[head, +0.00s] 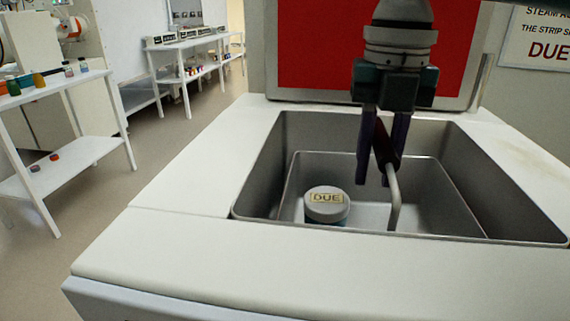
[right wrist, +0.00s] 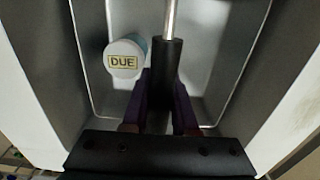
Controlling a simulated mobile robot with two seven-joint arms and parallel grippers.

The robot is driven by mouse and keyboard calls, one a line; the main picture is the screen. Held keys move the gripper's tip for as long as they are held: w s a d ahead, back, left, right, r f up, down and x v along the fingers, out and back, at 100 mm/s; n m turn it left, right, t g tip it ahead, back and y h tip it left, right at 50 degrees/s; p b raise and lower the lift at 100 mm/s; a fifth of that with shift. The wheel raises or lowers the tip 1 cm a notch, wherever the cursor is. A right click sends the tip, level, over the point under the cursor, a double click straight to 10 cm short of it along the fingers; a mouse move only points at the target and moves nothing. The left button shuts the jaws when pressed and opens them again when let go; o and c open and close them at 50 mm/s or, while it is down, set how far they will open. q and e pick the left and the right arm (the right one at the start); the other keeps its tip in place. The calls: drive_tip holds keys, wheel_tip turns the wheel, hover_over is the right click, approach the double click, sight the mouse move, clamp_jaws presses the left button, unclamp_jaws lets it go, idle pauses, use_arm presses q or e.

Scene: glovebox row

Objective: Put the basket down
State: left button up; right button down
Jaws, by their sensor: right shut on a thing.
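The basket (head: 330,168) is a grey metal box inside the steel well (head: 262,175) of a white bench. A bent steel rod (head: 394,200) with a dark grip (head: 381,146) rises from it as its handle. A jar (head: 327,205) with a pale lid labelled DUE is in the basket, left of the handle; it also shows in the right wrist view (right wrist: 124,58). My right gripper (head: 375,178) points down into the well, its purple fingers shut on the dark grip (right wrist: 165,75). I cannot tell whether the basket's underside touches the well floor. My left gripper is out of view.
The white bench top (head: 200,240) around the well is clear. A red panel (head: 320,45) stands behind the well. A white shelf table (head: 60,85) with small bottles stands at the left, another table (head: 190,45) farther back. Open floor lies between.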

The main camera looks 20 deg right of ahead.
sight(382, 133)
drive_tip(key=shift+f, duration=2.1)
drive_tip(key=c, duration=0.7)
unclamp_jaws()
drive_tip(key=shift+f, duration=0.1)
wheel_tip(382, 133, up, 12)
drive_tip(key=shift+r, duration=0.1)
